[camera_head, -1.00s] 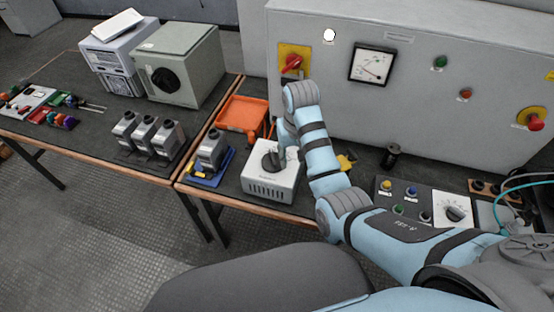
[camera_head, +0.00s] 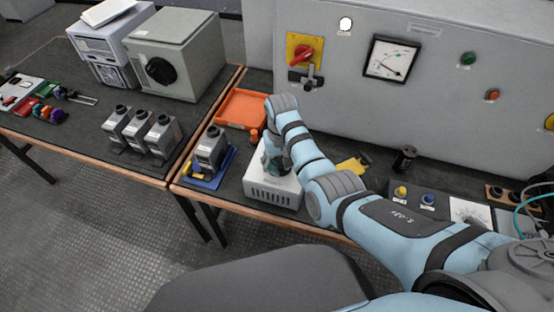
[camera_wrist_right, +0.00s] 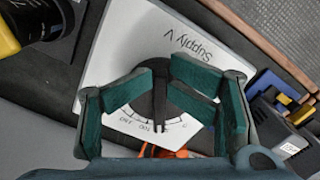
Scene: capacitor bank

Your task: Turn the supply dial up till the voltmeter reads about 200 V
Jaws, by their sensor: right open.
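The supply unit, a white box with vents (camera_head: 271,193), stands on the right-hand bench, partly under my right arm. In the right wrist view its face (camera_wrist_right: 205,50) reads "Supply V", upside down, with a curved scale. Its black pointer knob (camera_wrist_right: 159,92) lies between the green fingers of my right gripper (camera_wrist_right: 166,88). The fingers are open around the knob; firm contact cannot be told. In the head view the right gripper (camera_head: 273,163) is over the box top, mostly hidden by the wrist. The voltmeter (camera_head: 391,58) is on the grey cabinet; its reading is too small to tell. My left gripper is out of view.
An orange tray (camera_head: 240,108) lies behind the box, and a capacitor on a blue base (camera_head: 208,160) stands to its left. A yellow item (camera_head: 353,167) and a black cylinder (camera_head: 404,158) are on the right. A red rotary switch (camera_head: 303,53) is on the cabinet.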

